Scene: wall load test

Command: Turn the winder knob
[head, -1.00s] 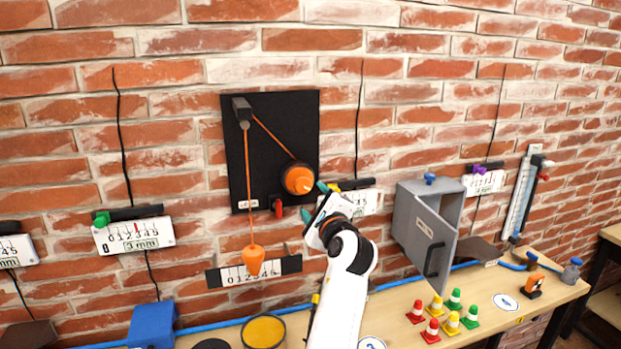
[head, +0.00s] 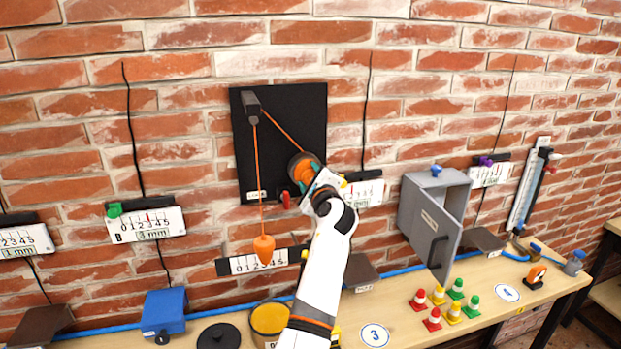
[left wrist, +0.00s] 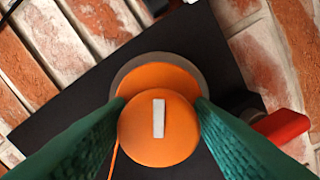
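The orange winder knob (left wrist: 158,128) with a pale mark sits on a black wall panel (head: 282,110). My left gripper (head: 304,176) is at the knob. In the left wrist view its two green fingers flank the knob, one against each side, with no gap showing. The knob's mark stands nearly upright there. An orange cord runs from the knob up to a grey block (head: 251,103) and down to a hanging orange weight (head: 264,248) in front of a number scale (head: 258,262). The right gripper does not show.
A red tab (left wrist: 283,125) sticks out close beside the knob, near one finger. A grey box with an open door (head: 430,222) hangs to the right. Small cones (head: 438,295), a yellow-topped tub (head: 270,318) and a blue block (head: 163,312) stand on the bench.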

